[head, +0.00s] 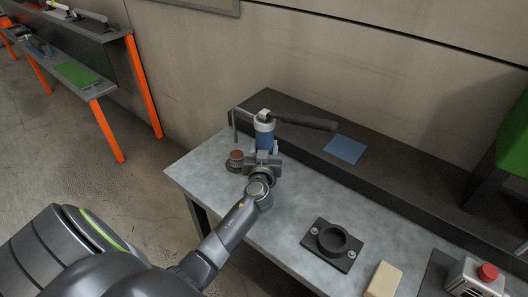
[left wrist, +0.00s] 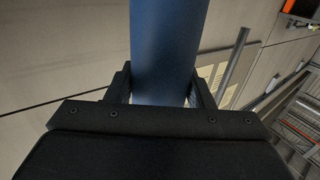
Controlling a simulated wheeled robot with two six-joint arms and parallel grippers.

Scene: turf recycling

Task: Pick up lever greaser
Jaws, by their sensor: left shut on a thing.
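The lever greaser (head: 264,134) has a blue barrel, a grey top, a black lever handle pointing right and a thin bent spout on the left. It stands roughly upright above the left end of the grey workbench. My left gripper (head: 265,157) is shut on its blue barrel. In the left wrist view the blue barrel (left wrist: 165,50) passes between the two dark fingers of my left gripper (left wrist: 164,88). The foot of the greaser is hidden behind my gripper, so I cannot tell whether it touches the bench. My right gripper is not in view.
A small brown-topped round part (head: 236,160) is close to the left of my gripper. A blue square (head: 345,149) lies on the dark raised ledge (head: 385,165). A black ring mount (head: 333,243), a tan block (head: 384,279) and a red-button box (head: 478,279) are at the right.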

